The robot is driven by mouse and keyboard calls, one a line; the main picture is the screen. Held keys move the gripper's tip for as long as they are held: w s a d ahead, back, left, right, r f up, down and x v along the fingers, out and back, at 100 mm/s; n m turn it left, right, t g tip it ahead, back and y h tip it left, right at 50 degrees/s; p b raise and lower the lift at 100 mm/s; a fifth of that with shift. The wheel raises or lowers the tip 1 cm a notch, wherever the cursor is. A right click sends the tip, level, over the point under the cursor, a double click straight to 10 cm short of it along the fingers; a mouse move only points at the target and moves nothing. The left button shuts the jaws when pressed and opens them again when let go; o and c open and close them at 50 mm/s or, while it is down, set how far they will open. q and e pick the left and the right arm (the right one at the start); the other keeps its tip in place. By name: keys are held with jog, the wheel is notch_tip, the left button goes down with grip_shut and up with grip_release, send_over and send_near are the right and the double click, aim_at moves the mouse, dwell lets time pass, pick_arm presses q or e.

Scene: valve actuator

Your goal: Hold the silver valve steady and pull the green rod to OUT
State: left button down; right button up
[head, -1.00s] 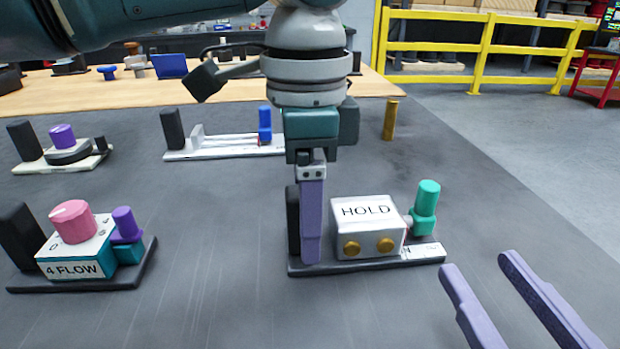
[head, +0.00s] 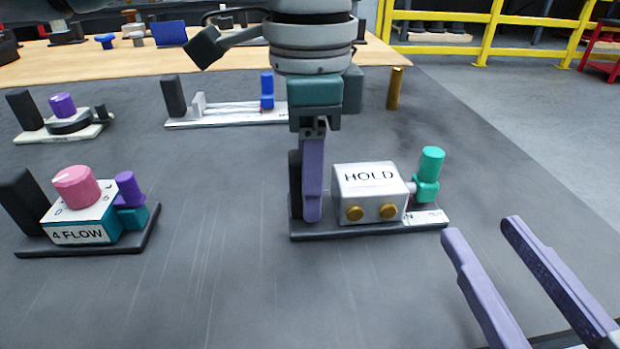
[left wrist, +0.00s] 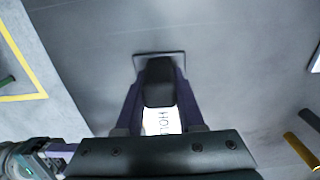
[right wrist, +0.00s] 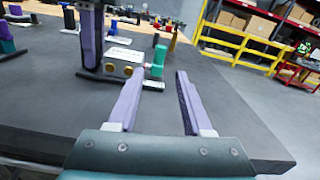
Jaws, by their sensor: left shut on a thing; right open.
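The silver valve (head: 370,195), a box marked HOLD with two brass knobs, sits on a dark base (head: 345,233) in the middle of the head view. A black upright post (head: 295,185) stands at the base's left end. My left gripper (head: 310,212) comes down from above and is shut on this post; the left wrist view shows a finger on each side of the post (left wrist: 159,82). The green rod (head: 428,175) stands upright at the valve's right, above a white strip with partly hidden lettering. My right gripper (head: 482,230) is open and empty, in front and right of the rod.
A pink-knobbed FLOW unit (head: 85,205) stands at the left. A blue-handled slider unit (head: 225,112) and a purple-knobbed unit (head: 62,120) stand farther back. A brass cylinder (head: 395,88) stands behind the valve. The grey tabletop at the front middle is clear.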

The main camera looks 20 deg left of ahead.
aim_at(434, 167)
dwell(0.4)
jog(key=shift+o, duration=0.6)
jog(key=a+m+h, duration=0.1)
jog(key=m+h, duration=0.1)
jog(key=s+a+m+t+h, duration=0.1)
jog(key=a+m+h, duration=0.1)
jog(key=shift+r, duration=0.1)
jog(key=x, duration=1.2)
jog(key=shift+d+r, duration=0.2)
grip_shut()
dwell(0.4)
